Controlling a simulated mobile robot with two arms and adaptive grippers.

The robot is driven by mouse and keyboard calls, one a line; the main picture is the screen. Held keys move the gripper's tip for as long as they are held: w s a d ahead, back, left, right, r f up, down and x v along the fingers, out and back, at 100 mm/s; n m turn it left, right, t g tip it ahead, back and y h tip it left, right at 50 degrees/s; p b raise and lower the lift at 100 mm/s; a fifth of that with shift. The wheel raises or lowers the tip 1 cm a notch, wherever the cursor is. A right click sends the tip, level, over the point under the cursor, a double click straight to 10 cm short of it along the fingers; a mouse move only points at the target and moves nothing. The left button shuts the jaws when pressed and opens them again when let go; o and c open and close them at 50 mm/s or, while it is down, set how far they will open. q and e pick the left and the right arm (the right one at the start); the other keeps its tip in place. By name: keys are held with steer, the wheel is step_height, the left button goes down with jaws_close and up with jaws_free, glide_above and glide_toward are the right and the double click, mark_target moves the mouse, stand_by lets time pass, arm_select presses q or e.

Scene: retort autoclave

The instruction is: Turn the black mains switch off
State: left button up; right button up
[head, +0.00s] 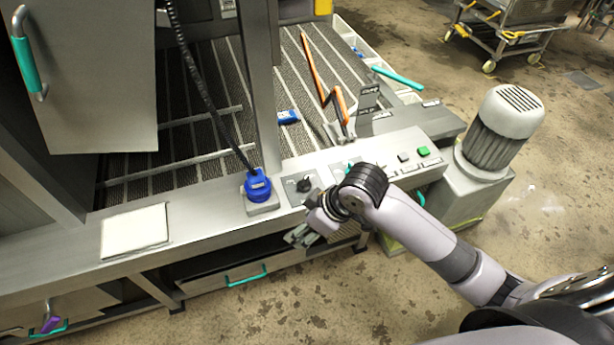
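A black rotary knob (303,186), which looks like the mains switch, sits on a grey plate on the front panel ledge (345,160). It is just right of a blue plug (257,185) with a black coiled cable. Which way the knob points is too small to tell. My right gripper (298,238) hangs below and in front of the knob, near the ledge's front edge, apart from the knob. Its fingers are small and partly hidden by its own wrist, so I cannot tell if they are open. My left gripper is not in view.
An orange-handled lever (342,105) rises behind. A white sheet (134,231) lies left.

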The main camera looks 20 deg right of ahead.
steer(key=w+d+r+n, duration=0.1)
steer(key=w+d+r, duration=0.4)
steer(key=w, duration=0.3)
glide_toward(306, 181)
steer(key=shift+m+g+h, duration=0.3)
steer(key=shift+h, duration=0.1)
steer(key=x, duration=0.3)
steer(key=p+x, duration=0.1)
steer(key=x, duration=0.2)
steer(key=p+x, duration=0.1)
steer(key=x, duration=0.2)
steer(key=shift+w+a+r, duration=0.2)
steer(key=shift+w+a, duration=0.05)
steer(key=shift+a, duration=0.05)
steer(key=shift+c, duration=0.6)
steer(key=c, duration=1)
steer(key=shift+c, duration=0.2)
